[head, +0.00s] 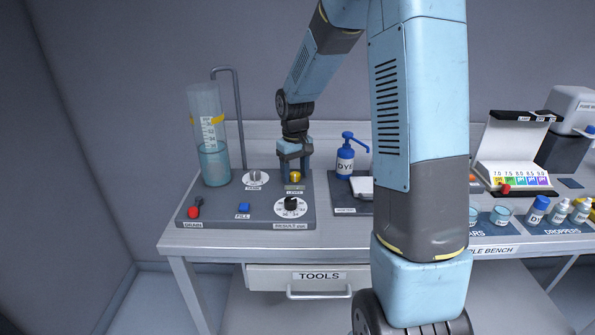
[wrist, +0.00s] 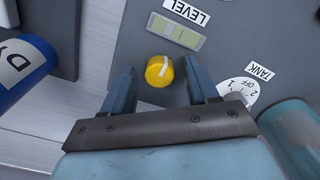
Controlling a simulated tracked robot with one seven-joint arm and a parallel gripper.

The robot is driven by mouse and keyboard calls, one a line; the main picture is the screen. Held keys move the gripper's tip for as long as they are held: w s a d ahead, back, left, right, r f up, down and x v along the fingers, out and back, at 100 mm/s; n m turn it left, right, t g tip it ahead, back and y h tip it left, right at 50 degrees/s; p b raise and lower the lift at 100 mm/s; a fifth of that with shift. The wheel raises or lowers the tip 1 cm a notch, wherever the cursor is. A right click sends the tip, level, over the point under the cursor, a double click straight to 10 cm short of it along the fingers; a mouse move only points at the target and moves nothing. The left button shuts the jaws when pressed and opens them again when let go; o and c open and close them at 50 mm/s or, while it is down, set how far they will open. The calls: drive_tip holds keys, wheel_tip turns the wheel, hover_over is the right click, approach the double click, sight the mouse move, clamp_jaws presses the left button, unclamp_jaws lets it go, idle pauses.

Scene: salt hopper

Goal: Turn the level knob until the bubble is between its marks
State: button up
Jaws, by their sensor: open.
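The yellow level knob (wrist: 159,70) has a pale pointer line and sits on the grey panel. It also shows in the head view (head: 295,177). My gripper (wrist: 160,76) is open, with one finger on each side of the knob in the wrist view; gaps show between fingers and knob. In the head view my gripper (head: 294,158) points down over the knob. The level vial (wrist: 177,31), a pale green strip beside the LEVEL label (wrist: 186,11), is clear of the fingers. I cannot make out where the bubble lies against its marks.
The TANK dial (wrist: 238,90) and the clear tank (head: 213,165) stand close by on one side. The blue DYE bottle (head: 345,160) stands on the other. A result dial (head: 291,207), blue FILL button (head: 243,208) and red DRAIN lever (head: 195,208) are nearer the panel's front.

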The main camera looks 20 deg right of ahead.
drive_tip(key=c, duration=1)
drive_tip(key=shift+m, duration=1.3)
drive_tip(key=shift+c, duration=0.2)
drive_tip(key=o, duration=1)
drive_tip(key=shift+o, duration=0.2)
